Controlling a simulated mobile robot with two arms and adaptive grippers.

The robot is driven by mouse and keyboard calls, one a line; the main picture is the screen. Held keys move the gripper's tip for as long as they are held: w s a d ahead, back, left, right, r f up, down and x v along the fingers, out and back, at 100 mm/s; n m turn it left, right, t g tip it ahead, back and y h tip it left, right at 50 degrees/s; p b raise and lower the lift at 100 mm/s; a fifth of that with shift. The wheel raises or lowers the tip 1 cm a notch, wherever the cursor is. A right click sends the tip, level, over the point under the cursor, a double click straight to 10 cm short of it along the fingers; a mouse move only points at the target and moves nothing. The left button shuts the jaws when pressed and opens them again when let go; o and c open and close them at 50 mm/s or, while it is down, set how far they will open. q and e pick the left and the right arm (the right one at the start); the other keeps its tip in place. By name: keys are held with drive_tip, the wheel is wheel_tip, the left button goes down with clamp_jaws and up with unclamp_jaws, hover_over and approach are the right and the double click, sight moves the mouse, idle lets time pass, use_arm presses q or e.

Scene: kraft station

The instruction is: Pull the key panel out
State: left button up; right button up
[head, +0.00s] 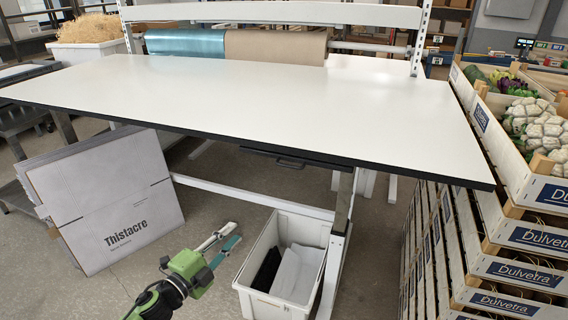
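A dark, flat panel with a small handle (289,163) sits under the front edge of the white table (270,105), right of the middle. It looks pushed in beneath the tabletop; only its front shows. I take it for the key panel, but no keys can be seen. My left gripper (236,232) is low in front of the table, below and to the left of the handle. Its two fingers stand apart with nothing between them, clear of the panel. My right gripper is out of the picture.
A white bin (253,262) with dark and white contents stands on the floor right of my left gripper. Flat Thistacre cartons (102,195) lean at the left. Stacked Dulvetra crates (520,272) stand at the right. Paper and teal film rolls (272,46) lie behind.

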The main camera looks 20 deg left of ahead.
use_arm(q)
drive_tip(key=s+d+r+m+t+h+p, duration=0.1)
drive_tip(key=d+r+m+h, duration=0.15)
drive_tip(key=r, duration=0.55)
drive_tip(key=d+r+m+h, duration=0.2)
drive_tip(key=d+r+m, duration=0.2)
drive_tip(key=r, duration=0.3)
drive_tip(key=p+x, duration=0.3)
drive_tip(key=x, duration=1)
drive_tip(key=shift+w+a+f+p, duration=0.2)
drive_tip(key=shift+w+p, duration=0.05)
drive_tip(key=shift+p, duration=0.15)
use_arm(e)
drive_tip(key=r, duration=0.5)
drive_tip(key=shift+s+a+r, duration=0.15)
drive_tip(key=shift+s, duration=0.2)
use_arm(q)
clamp_jaws()
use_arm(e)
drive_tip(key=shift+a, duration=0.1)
